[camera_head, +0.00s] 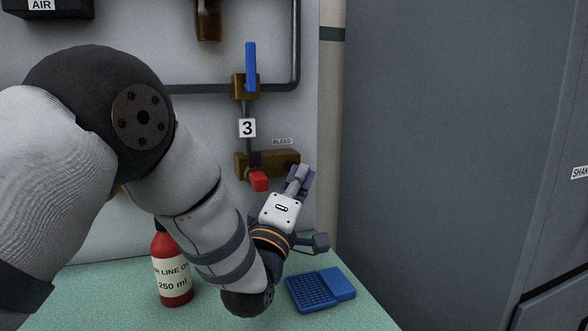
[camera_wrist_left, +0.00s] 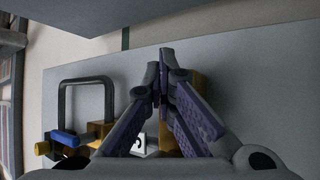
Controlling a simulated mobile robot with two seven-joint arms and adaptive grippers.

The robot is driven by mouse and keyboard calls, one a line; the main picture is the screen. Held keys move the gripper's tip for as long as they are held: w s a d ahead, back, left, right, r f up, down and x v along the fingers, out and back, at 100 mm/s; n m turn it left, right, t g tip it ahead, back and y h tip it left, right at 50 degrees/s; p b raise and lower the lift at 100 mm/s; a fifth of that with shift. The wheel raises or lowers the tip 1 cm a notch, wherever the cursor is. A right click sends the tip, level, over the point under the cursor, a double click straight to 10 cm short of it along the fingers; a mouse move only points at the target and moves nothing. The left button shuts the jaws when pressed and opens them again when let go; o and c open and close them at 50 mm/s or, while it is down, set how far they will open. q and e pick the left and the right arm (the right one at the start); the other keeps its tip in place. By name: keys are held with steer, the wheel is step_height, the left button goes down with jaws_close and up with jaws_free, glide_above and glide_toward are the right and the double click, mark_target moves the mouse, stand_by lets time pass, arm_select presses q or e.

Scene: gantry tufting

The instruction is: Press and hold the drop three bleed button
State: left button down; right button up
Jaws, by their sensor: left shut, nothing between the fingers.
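The drop three bleed button is a red button (camera_head: 259,181) under a brass block (camera_head: 280,158), below the "3" label (camera_head: 247,128) and the small BLEED label (camera_head: 282,141). My left gripper (camera_head: 301,174) is shut and empty, just right of the button and in front of the block's right end. I see no contact with the button. In the left wrist view the closed fingers (camera_wrist_left: 160,62) cover much of the brass block (camera_wrist_left: 197,88), and the red button is hidden. The "3" label shows there low down (camera_wrist_left: 138,143).
A blue valve lever (camera_head: 251,66) stands upright on the pipe (camera_head: 200,89) above. A red air line oil bottle (camera_head: 172,270) and a blue tray-like item (camera_head: 320,290) are on the green bench (camera_head: 120,290). A grey cabinet (camera_head: 450,150) is at right.

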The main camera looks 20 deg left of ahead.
arm_select(q)
steer(key=shift+s+d+p, duration=0.35)
steer(key=shift+s+d, duration=0.15)
steer(key=shift+s, duration=0.25)
arm_select(e)
steer(key=shift+w+r, duration=0.4)
arm_select(q)
steer(key=s+d, duration=0.1)
steer(key=s+d+p, duration=0.1)
steer(key=s, duration=0.2)
steer(key=shift+s+d+p, duration=0.1)
steer(key=shift+d+p, duration=0.25)
steer(key=shift+d, duration=0.05)
arm_select(e)
steer(key=shift+w+r+t, duration=0.6)
steer(key=shift+w+r, duration=0.45)
